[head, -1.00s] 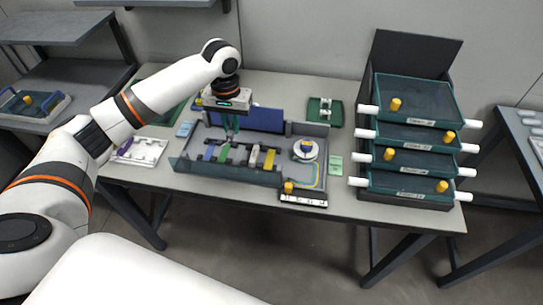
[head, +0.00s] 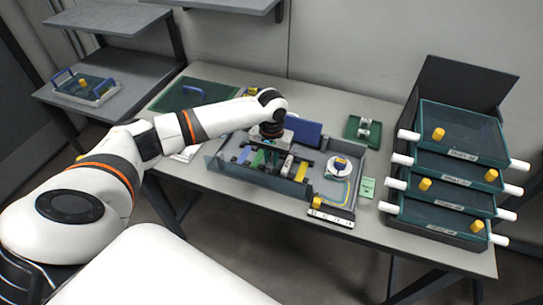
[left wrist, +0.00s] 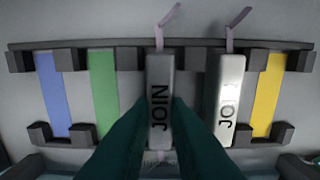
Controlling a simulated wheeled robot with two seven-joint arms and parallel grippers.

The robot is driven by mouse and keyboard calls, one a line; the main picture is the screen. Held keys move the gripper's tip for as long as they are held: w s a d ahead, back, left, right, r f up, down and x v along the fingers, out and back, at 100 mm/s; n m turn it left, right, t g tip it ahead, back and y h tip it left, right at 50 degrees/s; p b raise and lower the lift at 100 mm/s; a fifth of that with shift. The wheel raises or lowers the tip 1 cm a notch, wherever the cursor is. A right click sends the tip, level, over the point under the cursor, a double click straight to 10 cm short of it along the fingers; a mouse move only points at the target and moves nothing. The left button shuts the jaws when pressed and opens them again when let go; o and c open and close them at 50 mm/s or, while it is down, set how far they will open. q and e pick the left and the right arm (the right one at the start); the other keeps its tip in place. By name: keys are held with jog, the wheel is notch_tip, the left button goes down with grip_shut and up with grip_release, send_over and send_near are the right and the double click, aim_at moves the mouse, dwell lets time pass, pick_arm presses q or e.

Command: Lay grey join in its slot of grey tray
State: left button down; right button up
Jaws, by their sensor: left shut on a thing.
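The grey join (left wrist: 158,85), a bar lettered JOIN with a thin strand at its far end, is between the two teal fingers of my left gripper (left wrist: 158,112). The gripper is shut on it. The join lines up with the middle place of the slotted holder, between a green strip (left wrist: 103,84) and a white lettered bar (left wrist: 229,100). I cannot tell whether it rests on the bottom. In the head view my left gripper (head: 271,150) is low over the grey tray (head: 356,165). My arm and fingers hide the join there.
A blue strip (left wrist: 53,92) and a yellow strip (left wrist: 268,92) lie in the outer places. A white round spool (head: 339,168) sits at the tray's right. A blue panel (head: 303,133) stands behind my gripper. Stacked teal trays (head: 455,170) stand at the table's right.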

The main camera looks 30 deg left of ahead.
aim_at(271, 161)
pick_arm(q)
jog(key=shift+d+f, duration=0.1)
jog(key=c, duration=1.4)
grip_release()
notch_tip(271, 161, up, 12)
jog(key=shift+r, duration=0.2)
jog(key=shift+f, duration=0.1)
